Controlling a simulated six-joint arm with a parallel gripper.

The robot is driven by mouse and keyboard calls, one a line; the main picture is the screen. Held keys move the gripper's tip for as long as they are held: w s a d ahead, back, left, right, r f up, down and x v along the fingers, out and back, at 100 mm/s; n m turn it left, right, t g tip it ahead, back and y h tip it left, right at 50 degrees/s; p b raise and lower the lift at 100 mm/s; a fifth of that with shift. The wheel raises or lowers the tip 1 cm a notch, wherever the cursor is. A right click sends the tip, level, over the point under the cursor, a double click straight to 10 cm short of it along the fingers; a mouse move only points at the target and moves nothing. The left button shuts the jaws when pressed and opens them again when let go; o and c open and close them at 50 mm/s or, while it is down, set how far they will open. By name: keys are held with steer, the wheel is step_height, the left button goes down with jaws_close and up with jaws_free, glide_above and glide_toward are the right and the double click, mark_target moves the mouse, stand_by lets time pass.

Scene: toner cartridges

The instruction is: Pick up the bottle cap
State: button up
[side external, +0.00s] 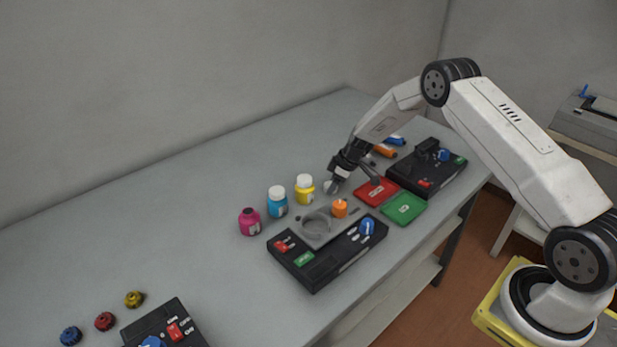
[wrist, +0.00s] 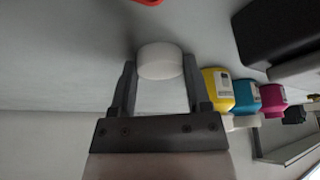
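The bottle cap (wrist: 160,62) is a short white cylinder. In the wrist view it sits between the tips of my gripper's two dark fingers, with thin gaps at its sides. In the side view a small whitish shape (side external: 333,187) shows at my gripper (side external: 340,181), low over the table, just right of the yellow bottle (side external: 304,191). My gripper (wrist: 160,85) is open around the cap. The yellow bottle and the cyan bottle (side external: 277,202) wear white caps; the magenta bottle (side external: 249,222) has no white cap.
A black device (side external: 330,257) with a grey ring plate (side external: 311,239) and an orange piece (side external: 340,208) stands in front. Red (side external: 376,191) and green (side external: 404,208) trays and another black device (side external: 427,168) lie right. The table's left-back is clear.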

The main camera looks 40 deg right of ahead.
mark_target(327, 184)
steer(key=shift+r, duration=0.15)
steer(key=shift+r, duration=0.55)
step_height(327, 184, up, 2)
steer(key=s+a+r, duration=0.2)
steer(key=s+r, duration=0.7)
steer(key=s, duration=0.4)
steer(key=shift+s+a+r, duration=0.3)
steer(key=shift+s, duration=0.1)
stand_by(0.3)
